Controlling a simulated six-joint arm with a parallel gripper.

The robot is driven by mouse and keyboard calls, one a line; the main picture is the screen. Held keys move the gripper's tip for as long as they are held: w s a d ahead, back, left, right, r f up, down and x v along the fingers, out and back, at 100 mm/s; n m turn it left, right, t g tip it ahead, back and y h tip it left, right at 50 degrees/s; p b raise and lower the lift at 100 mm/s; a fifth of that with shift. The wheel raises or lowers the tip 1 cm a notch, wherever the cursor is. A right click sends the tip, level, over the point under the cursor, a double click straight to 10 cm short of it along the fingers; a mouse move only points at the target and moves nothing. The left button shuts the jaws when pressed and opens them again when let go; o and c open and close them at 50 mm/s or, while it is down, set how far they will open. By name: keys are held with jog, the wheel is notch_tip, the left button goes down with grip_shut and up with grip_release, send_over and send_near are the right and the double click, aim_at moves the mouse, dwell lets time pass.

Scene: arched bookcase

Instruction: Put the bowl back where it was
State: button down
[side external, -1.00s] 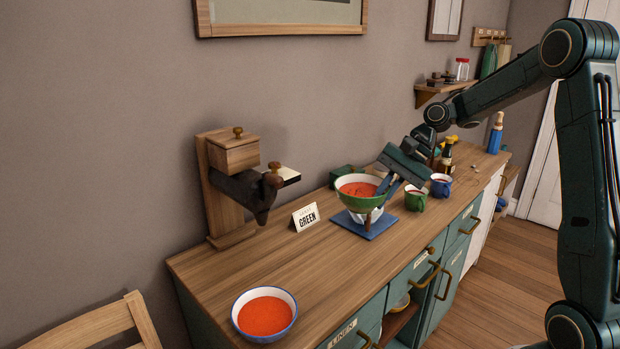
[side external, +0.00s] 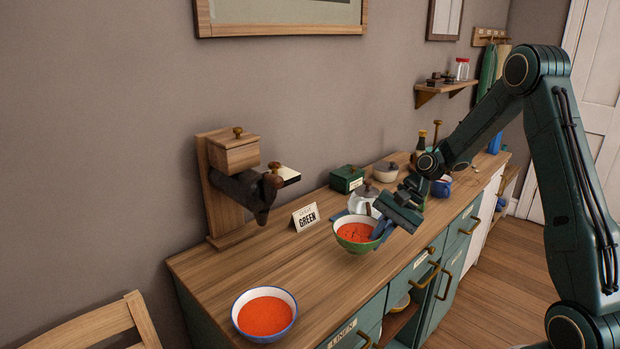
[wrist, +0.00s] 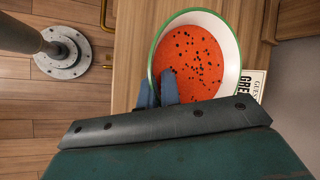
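A bowl with a green outside, a white inside and red contents (side external: 355,236) is in front of a white lidded pot, at the middle of the counter. In the wrist view its red contents show dark specks (wrist: 195,62). My gripper (side external: 382,229) is at the bowl's right rim in the side view. In the wrist view its blue fingers (wrist: 156,93) straddle the rim, one inside the bowl and one outside, closed on the wall. The bowl appears nearly level; the gap beneath it is hard to judge.
A blue-rimmed bowl of red contents (side external: 264,316) stands at the counter's near left end. A card reading GREEN (side external: 305,217) stands left of the held bowl. The white pot (side external: 364,201) and a green box (side external: 346,179) are behind.

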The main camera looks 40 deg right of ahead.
jog(key=shift+f, duration=1.8)
jog(key=shift+f, duration=0.1)
jog(key=c, duration=1.6)
grip_release()
jog(key=v, duration=1.2)
jog(key=shift+a, duration=0.15)
